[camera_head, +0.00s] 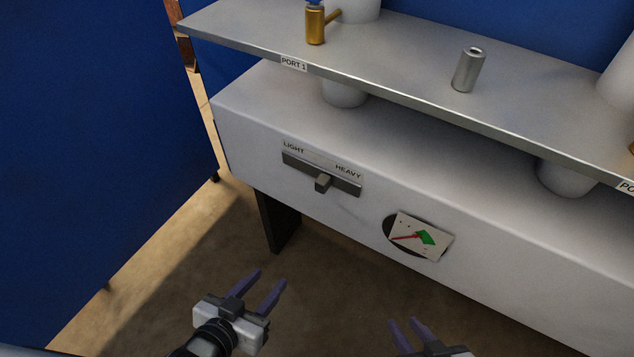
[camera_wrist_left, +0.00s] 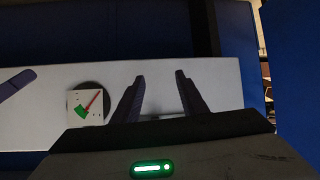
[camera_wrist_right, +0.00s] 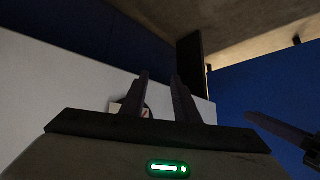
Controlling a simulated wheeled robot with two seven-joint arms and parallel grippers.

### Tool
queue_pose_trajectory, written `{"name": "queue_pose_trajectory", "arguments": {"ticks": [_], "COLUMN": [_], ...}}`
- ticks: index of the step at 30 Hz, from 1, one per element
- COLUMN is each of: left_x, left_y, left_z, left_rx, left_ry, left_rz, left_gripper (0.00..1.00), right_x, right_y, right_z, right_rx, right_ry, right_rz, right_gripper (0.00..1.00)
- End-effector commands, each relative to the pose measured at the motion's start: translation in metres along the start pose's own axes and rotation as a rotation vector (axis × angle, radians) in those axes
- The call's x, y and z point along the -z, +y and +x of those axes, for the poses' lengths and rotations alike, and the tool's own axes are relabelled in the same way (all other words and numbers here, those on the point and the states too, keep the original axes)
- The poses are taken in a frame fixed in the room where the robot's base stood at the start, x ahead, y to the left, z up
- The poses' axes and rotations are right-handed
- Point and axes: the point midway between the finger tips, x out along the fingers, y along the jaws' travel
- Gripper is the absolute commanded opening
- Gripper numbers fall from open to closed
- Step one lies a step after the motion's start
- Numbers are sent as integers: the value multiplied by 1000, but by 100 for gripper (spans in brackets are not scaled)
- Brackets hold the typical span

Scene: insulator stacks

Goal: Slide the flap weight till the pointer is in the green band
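The flap weight (camera_head: 323,183) is a small grey block on a dark horizontal slide bar (camera_head: 347,187) marked LIGHT at left and HEAVY at right. It sits around the middle of the bar. A white dial card (camera_head: 434,248) to its lower right has a red pointer (camera_head: 405,237) and a green band (camera_head: 427,237). The pointer extends mostly left of the green, apparently outside it; the dial also shows in the left wrist view (camera_wrist_left: 75,97). My left gripper (camera_head: 266,279) is open and empty, below the bar. My right gripper (camera_head: 404,322) is open and empty, below the dial.
The white cabinet (camera_head: 500,235) carries the bar and dial. A metal shelf (camera_head: 400,70) above holds a grey cylinder (camera_head: 468,70) and a brass fitting (camera_head: 315,25). A blue panel (camera_head: 90,130) stands at left. The space between my grippers and the cabinet front is clear.

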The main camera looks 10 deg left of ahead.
Motion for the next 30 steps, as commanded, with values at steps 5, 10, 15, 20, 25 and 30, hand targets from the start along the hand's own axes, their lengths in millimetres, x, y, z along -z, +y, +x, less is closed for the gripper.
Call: {"name": "queue_pose_trajectory", "arguments": {"ticks": [5, 10, 15, 20, 25, 30], "left_x": [81, 123, 138, 153, 168, 178], "left_y": [11, 22, 25, 30, 34, 38], "left_z": [29, 29, 39, 63, 89, 107], "left_rx": [-73, -125, -133, -132, -132, -132], "left_ry": [347, 531, 562, 561, 559, 557], "left_rz": [71, 102, 105, 104, 104, 104], "left_gripper": [39, 39, 39, 39, 39, 39], "right_x": [-9, -5, -2, -4, -6, -8], "right_y": [-1, -3, -4, -4, -4, -4], "right_z": [10, 10, 10, 12, 14, 15], "right_rx": [4, 7, 8, 9, 10, 10], "right_ry": [-3, 4, 10, 10, 9, 8], "right_rz": [-6, -8, -7, -6, -5, -3], "right_gripper": [28, 28, 28, 28, 28, 28]}}
